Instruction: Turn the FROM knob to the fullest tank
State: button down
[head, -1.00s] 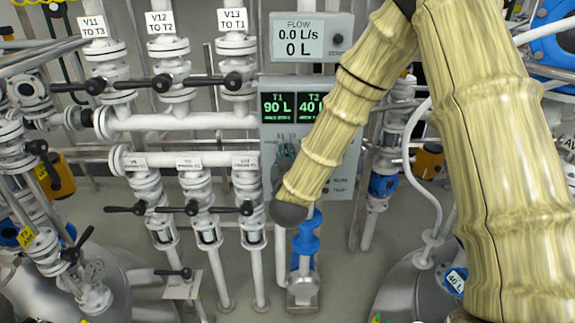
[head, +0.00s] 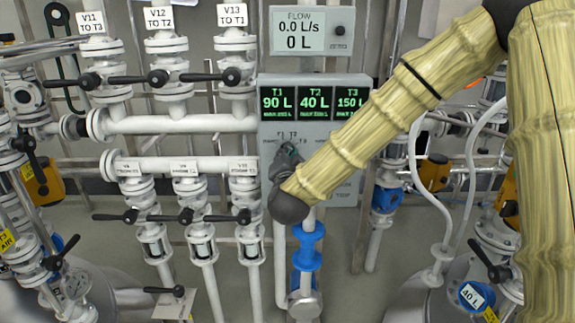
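The grey control panel (head: 268,150) stands at the centre, with three green-lettered tank displays along its top. The T1 display (head: 278,103) reads 90 L, the T2 display (head: 315,102) reads 40 L and the T3 display (head: 350,102) reads 150 L. My gripper (head: 287,153) is a small dark shape at the panel's left side, just below small T1 and T2 labels. My forearm and wrist cover much of the panel's lower part. I cannot make out the FROM knob; the gripper and wrist hide that area. Whether the fingers are open or shut, or touch anything, does not show.
A flow meter (head: 311,31) above the panel reads 0.0 L/s and 0 L. White pipes with several black-handled valves, labelled V11 to V13 on the top row (head: 168,77), stand to the left. A blue pipe fitting (head: 307,252) is below my wrist. Hoses and a tank are at the right.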

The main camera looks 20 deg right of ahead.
jog(key=shift+m+b, duration=1.2)
jog(key=shift+m, duration=0.3)
jog(key=c, duration=1.5)
grip_release()
jog(key=shift+d, duration=0.1)
jog(key=shift+s, duration=0.1)
jog(key=v, duration=1.1)
jog(key=shift+s+a, duration=0.25)
jog(key=shift+s, duration=0.1)
